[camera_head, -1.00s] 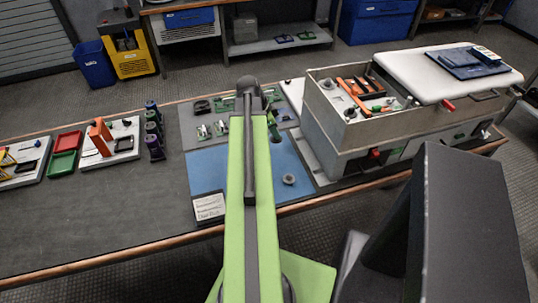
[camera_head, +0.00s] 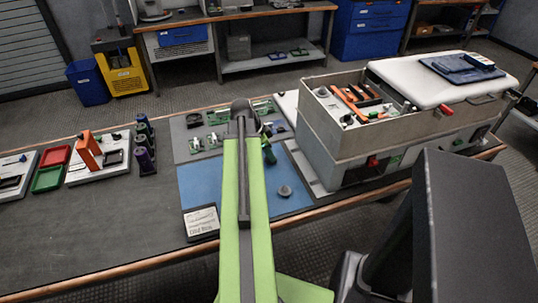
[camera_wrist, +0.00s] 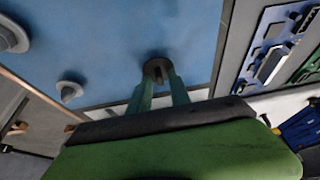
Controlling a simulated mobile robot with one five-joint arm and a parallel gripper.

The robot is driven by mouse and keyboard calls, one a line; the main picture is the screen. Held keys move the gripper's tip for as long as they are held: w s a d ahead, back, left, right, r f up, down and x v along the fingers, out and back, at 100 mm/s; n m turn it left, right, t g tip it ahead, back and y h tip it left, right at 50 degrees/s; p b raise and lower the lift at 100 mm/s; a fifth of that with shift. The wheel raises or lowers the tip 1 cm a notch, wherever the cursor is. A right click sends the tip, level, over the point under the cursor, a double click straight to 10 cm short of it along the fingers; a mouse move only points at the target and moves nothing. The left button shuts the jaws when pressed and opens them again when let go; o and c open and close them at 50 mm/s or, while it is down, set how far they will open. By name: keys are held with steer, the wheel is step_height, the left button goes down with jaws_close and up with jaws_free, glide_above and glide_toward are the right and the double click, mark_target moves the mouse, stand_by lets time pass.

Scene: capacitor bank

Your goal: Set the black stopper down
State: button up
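The black stopper (camera_wrist: 158,68) is a small dark round piece at the tips of my gripper's two green fingers (camera_wrist: 159,80) in the wrist view. The fingers are closed in on it from both sides. It is over the blue mat (camera_wrist: 110,40); I cannot tell whether it touches the mat. In the head view the mat (camera_head: 225,185) lies on the bench and my green arm crosses it, hiding the stopper. A small green part of my gripper (camera_head: 268,152) shows just right of the arm.
A grey round knob-like piece (camera_head: 285,191) lies on the mat's right part. The wrist view shows two grey pieces (camera_wrist: 12,36) (camera_wrist: 70,91). A grey open-topped cabinet (camera_head: 330,140) stands right of the mat. A white label card (camera_head: 201,221) is at front left.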

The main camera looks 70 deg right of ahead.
steer(key=shift+o, duration=0.3)
steer(key=shift+r, duration=0.25)
steer(key=p+v, duration=1.1)
steer(key=v, duration=0.1)
steer(key=shift+s, duration=0.1)
